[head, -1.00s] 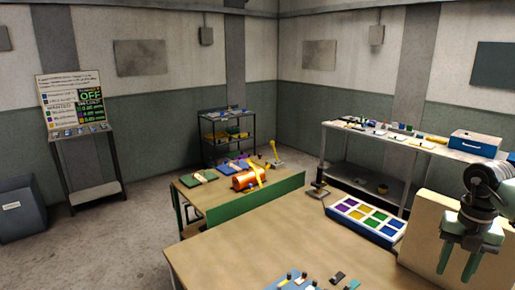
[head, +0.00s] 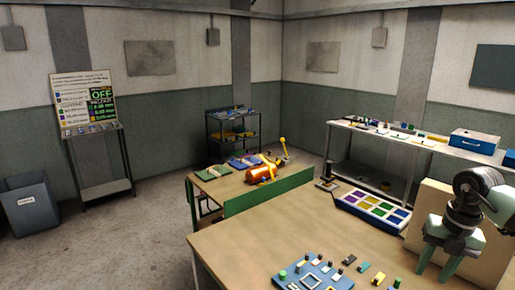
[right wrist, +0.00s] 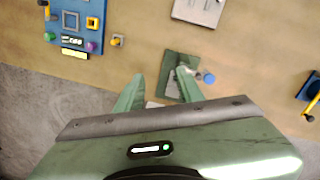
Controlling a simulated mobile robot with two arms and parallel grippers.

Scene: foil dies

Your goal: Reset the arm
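My right gripper (head: 438,268) hangs at the right side of the head view, fingers pointing down, in front of a tan upright panel (head: 487,245). Its two fingers are apart with nothing held between them. In the right wrist view the gripper (right wrist: 160,88) is also open, above the wooden table (right wrist: 125,55). A green plate (right wrist: 178,62) lies below, partly hidden behind the right finger; a blue round knob (right wrist: 208,78) is beside it. My left gripper is in neither view.
A blue board with small parts (head: 315,274) lies at the near table edge, with several small blocks to its right. A tray with coloured compartments (head: 372,209) is at the far edge. A side bench (head: 216,190) holds an orange cylinder (head: 262,174). The table's middle is clear.

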